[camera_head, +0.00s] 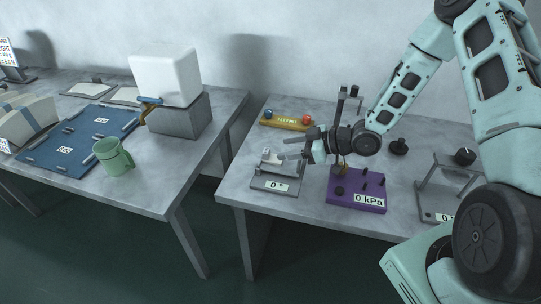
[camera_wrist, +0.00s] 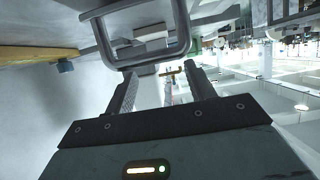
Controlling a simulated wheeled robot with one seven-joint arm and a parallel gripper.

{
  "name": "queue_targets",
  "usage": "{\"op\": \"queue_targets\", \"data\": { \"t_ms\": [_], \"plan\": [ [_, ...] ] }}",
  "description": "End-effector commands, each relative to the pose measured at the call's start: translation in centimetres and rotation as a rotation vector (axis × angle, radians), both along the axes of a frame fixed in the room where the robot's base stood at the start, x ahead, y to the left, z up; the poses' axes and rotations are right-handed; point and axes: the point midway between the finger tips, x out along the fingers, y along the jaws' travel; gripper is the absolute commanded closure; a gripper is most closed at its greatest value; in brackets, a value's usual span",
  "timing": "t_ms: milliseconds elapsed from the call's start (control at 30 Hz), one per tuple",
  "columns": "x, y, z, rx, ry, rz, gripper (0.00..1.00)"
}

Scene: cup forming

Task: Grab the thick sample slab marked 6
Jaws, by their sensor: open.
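I cannot make out a slab marked 6 in either view; no such mark is legible. My gripper (camera_head: 290,148) is above the right table, pointing left, by a small grey stand (camera_head: 275,185) labelled 0. A small pale block (camera_head: 267,154) shows on this stand. In the wrist view my gripper (camera_wrist: 160,72) has its two fingers apart, and no object is clearly held between them. A grey bent bar (camera_wrist: 142,58) crosses in front of the fingers there.
A purple device (camera_head: 350,203) reading 0 kPa stands right of the grey stand. A yellow holder (camera_head: 287,122) with coloured balls lies behind. The left table holds a green mug (camera_head: 113,158), blue mat (camera_head: 65,152) and white block (camera_head: 166,76). A gap separates the tables.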

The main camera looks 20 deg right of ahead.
Motion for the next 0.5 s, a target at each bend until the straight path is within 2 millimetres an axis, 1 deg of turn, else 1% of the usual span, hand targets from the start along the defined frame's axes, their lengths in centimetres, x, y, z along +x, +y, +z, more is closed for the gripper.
{"op": "queue_targets", "data": {
  "t_ms": [167,400,500],
  "plan": [
    [0.6,0.8,-0.4,0.0,0.002,0.001,0.45],
    [2.5,3.3,-1.7,0.0,0.001,0.002,0.45],
    [3.0,4.0,-2.1,0.0,0.002,0.001,0.45]
  ]
}}
